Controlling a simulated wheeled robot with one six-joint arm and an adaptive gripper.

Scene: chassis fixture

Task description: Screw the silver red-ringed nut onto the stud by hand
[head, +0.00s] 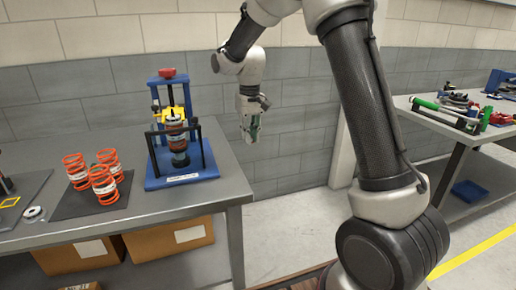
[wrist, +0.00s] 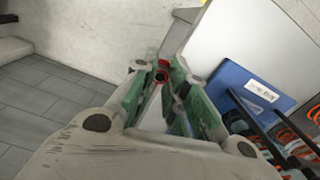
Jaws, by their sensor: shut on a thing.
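My gripper (head: 252,133) hangs in the air to the right of the blue fixture, beyond the bench's edge, pointing down. In the wrist view its green-lined fingers (wrist: 160,82) are shut on the small red-ringed nut (wrist: 161,74) at their tips. The nut is too small to make out in the head view. The blue fixture (head: 183,177) stands on the bench holding an upright strut (head: 177,138), with a yellow piece (head: 168,112) around its upper part. I cannot make out the stud clearly. The fixture's blue base also shows in the wrist view (wrist: 238,77), right of the fingers.
Three orange springs (head: 103,187) stand on a dark mat left of the fixture. A silver disc (head: 34,213) lies near the bench's front left. Cardboard boxes (head: 167,238) sit below. A second table (head: 432,110) with green parts is at right. The air around my gripper is clear.

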